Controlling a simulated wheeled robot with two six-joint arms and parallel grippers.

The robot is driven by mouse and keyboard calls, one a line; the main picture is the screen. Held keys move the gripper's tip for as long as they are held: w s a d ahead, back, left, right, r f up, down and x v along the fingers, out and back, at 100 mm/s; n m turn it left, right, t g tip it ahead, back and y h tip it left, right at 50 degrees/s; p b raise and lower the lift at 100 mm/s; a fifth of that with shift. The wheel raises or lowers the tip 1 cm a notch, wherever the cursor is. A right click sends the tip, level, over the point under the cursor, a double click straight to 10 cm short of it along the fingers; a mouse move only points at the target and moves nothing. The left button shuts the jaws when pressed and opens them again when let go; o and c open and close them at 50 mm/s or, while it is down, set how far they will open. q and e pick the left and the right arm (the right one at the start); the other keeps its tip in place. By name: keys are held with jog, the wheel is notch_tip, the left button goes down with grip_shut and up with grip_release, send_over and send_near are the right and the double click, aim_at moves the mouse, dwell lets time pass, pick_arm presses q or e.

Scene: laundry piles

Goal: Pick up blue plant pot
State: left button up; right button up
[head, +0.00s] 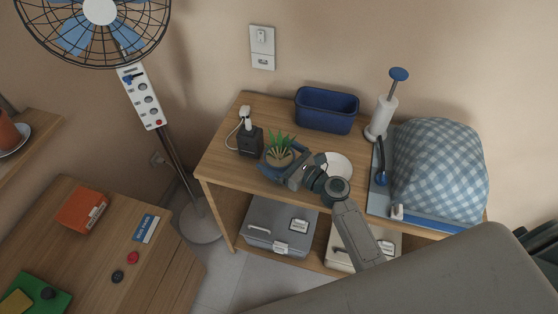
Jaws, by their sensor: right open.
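A small spiky green plant (280,146) stands on the wooden shelf unit's top, left of centre. Brownish soil or pot surface shows below its leaves, and dark blue shows low at its front left; my gripper hides much of the pot. My right gripper (283,170) is at the front of the plant, close to the pot, with its jaws open. I cannot tell whether it touches the pot. A blue rectangular container (326,112) stands behind, near the wall. My left gripper is not in view.
A fan (98,12) stands left. Storage boxes sit below.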

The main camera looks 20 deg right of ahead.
jog(key=shift+s, duration=0.1)
jog(key=shift+c, duration=0.4)
jog(key=c, duration=1.1)
jog(key=shift+o, duration=0.2)
jog(key=shift+r, duration=0.1)
